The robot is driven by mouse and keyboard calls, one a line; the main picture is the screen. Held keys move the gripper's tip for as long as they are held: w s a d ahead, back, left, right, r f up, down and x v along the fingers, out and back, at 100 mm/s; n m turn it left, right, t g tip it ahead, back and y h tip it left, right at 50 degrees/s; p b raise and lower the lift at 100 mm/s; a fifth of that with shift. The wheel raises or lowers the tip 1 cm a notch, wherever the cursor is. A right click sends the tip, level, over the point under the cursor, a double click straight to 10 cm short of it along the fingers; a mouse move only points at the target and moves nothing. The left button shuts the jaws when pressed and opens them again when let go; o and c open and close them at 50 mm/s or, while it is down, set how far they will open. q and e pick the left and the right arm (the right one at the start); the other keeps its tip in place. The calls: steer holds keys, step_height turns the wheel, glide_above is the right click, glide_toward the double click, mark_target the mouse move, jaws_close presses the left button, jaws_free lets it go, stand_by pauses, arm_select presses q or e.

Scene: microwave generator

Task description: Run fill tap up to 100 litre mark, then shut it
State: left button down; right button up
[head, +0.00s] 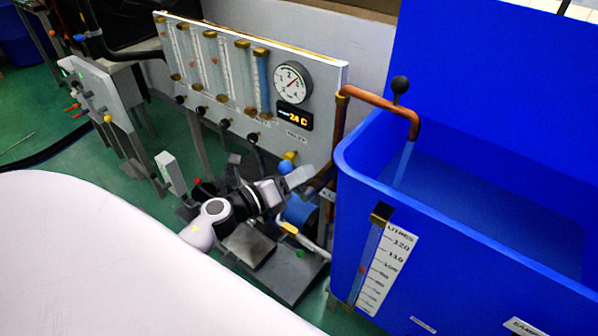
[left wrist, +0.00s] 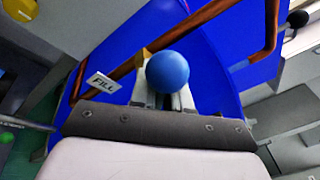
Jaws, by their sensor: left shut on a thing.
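The fill tap's round blue knob (head: 285,167) stands beside the copper pipe, left of the tank. My left gripper (head: 292,177) is at this knob. In the left wrist view the blue knob (left wrist: 167,72) sits at the fingertips (left wrist: 164,97), with a FILL label (left wrist: 103,83) to its left. The gripper is shut on the tap handle; the fingers hide part of it. Water (head: 404,164) runs from the copper spout (head: 385,103) into the blue tank (head: 460,235). The litre scale (head: 385,268) has a sight tube (head: 368,256) beside it; its exact level is too small to read. My right gripper is not in view.
A panel with several flow tubes, a round gauge (head: 292,82) and a 24 C display (head: 294,116) stands behind my arm. Grey pedestals (head: 248,245) and a blue cylinder (head: 299,210) crowd the space under it. A white surface (head: 110,260) fills the lower left.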

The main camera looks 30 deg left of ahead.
arm_select(q)
steer(key=shift+w+a+r, duration=0.15)
steer(key=shift+a+r, duration=0.15)
steer(key=shift+a, duration=0.05)
steer(key=shift+a+f+n+t+y+b, duration=0.25)
steer(key=shift+f+n+t+b, duration=0.45)
steer(key=shift+n, duration=0.95)
steer(key=shift+a+f+n+t+y+b, duration=0.15)
steer(key=shift+a+f+n+t+b, duration=0.15)
steer(key=shift+n+b, duration=1.05)
steer(key=shift+a+f+n+t+y+b, duration=0.2)
steer(key=shift+a+f+n+t+b, duration=0.25)
steer(key=shift+n, duration=1.45)
steer(key=shift+d+f, duration=0.15)
steer(key=c, duration=1.2)
jaws_free()
steer(key=shift+f, duration=0.15)
steer(key=shift+d, duration=0.1)
